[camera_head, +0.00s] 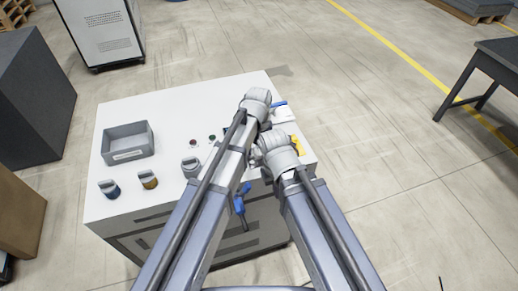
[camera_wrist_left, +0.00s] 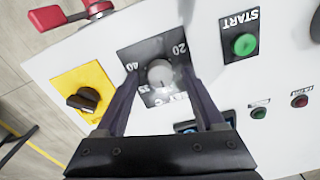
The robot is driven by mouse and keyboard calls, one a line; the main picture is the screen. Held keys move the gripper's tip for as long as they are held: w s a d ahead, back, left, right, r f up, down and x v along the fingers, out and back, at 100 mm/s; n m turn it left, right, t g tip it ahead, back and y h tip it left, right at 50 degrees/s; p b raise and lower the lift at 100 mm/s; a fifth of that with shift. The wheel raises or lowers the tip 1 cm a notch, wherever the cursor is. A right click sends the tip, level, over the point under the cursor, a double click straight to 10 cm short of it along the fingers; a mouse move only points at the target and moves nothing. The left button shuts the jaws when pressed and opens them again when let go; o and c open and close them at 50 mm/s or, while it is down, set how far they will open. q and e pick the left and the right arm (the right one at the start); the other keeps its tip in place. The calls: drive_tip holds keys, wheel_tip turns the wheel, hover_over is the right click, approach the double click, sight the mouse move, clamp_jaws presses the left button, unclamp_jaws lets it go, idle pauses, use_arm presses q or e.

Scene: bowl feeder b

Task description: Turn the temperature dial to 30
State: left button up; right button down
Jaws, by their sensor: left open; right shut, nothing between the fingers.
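The temperature dial (camera_wrist_left: 160,73) is a round grey knob on a dark square plate (camera_wrist_left: 147,50) with upside-down numbers, 20 and 40 among them, in the left wrist view. I cannot read where its pointer stands. My left gripper (camera_wrist_left: 160,77) is open, with one finger on each side of the knob; contact cannot be told. In the head view the left wrist (camera_head: 257,100) is over the panel and the dial is hidden. My right gripper (camera_head: 275,160) is shut and empty close below it, its fingers mostly hidden by its wrist.
A yellow plate with a black switch (camera_wrist_left: 86,98), a red handle (camera_wrist_left: 58,17) and a green START button (camera_wrist_left: 244,45) surround the dial. A grey bin (camera_head: 128,143) and several knobbed parts stand on the white top's left side, where there is free room.

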sight(259, 152)
use_arm(q)
wheel_tip(259, 152, up, 8)
drive_tip(key=p, duration=0.7)
drive_tip(key=shift+f, duration=0.25)
drive_tip(key=s+a+f+m+b, duration=0.1)
drive_tip(key=s+a+m, duration=0.1)
drive_tip(key=s, duration=0.6)
drive_tip(key=s+a+f+m+y+b, duration=0.1)
drive_tip(key=s+a, duration=0.3)
drive_tip(key=s, duration=0.5)
drive_tip(key=shift+f+m+b, duration=0.7)
drive_tip(key=shift+f+b, duration=0.1)
drive_tip(key=shift+a, duration=0.1)
